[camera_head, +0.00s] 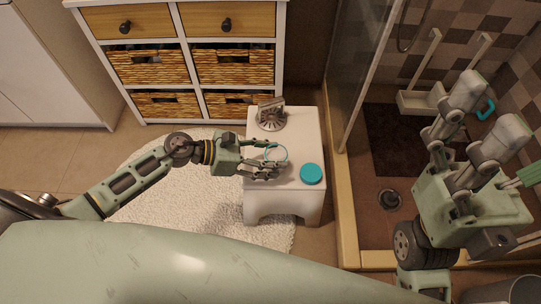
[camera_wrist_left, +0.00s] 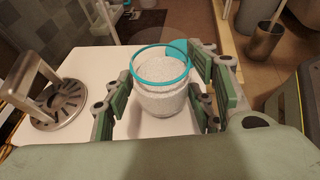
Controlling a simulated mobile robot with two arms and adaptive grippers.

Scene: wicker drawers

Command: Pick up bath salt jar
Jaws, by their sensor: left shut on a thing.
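The bath salt jar, a clear glass jar of pale grains with a teal rim, stands upright in the wrist view (camera_wrist_left: 163,98). In the head view its teal ring shows on the white stool (camera_head: 283,198), and the fingers cover much of it. My left gripper (camera_head: 268,168) comes in from the left and is shut on the jar, with fingers on both sides of it in the wrist view. I cannot tell whether the jar touches the stool top. My right gripper (camera_head: 484,122) is raised at the right, fingers apart and empty.
A round teal lid (camera_head: 311,174) lies on the stool beside the jar. A metal stand with a slotted round base (camera_head: 271,121) is at the stool's back. A wicker drawer unit (camera_head: 186,60) stands behind, and the shower's edge (camera_head: 345,190) runs along the right.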

